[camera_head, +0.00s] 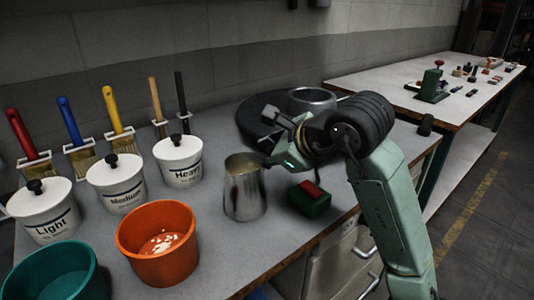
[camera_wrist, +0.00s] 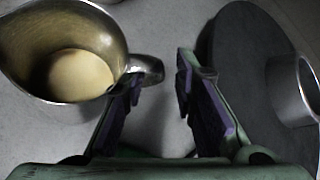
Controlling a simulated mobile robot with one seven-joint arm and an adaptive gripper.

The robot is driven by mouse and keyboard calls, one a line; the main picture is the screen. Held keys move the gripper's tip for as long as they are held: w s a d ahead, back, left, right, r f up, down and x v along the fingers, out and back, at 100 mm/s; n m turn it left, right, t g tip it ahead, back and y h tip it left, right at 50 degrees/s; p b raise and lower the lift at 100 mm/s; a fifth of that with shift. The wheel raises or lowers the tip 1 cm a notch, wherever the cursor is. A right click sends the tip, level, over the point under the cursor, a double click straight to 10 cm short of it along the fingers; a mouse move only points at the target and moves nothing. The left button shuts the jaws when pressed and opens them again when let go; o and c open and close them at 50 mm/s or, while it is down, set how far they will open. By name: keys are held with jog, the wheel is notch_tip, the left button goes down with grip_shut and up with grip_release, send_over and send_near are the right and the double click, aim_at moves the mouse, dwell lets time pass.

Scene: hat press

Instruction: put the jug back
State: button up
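The metal jug (camera_head: 244,192) stands upright on the grey bench, right of the orange bowl. In the wrist view the jug (camera_wrist: 22,58) fills the upper left, with a pale cream-coloured round area inside it. Its handle (camera_wrist: 150,69) points right, into the gap between my fingertips. My gripper (camera_wrist: 160,82) is open, with the left finger close to the handle and the right finger clear of it. Whether the left finger touches the handle I cannot tell. In the head view my gripper (camera_head: 280,158) is at the jug's right side, and the handle is largely hidden.
An orange bowl (camera_head: 150,262) with white bits and a teal bowl (camera_head: 58,275) stand at the front left. White lidded pots (camera_head: 180,165) and brushes (camera_head: 156,100) stand behind. A green-and-red block (camera_head: 308,202) is right of the jug. A dark round plate (camera_wrist: 232,70) and metal ring (camera_wrist: 285,95) lie beyond.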

jog(key=b+v, duration=0.1)
jog(key=v, duration=1.1)
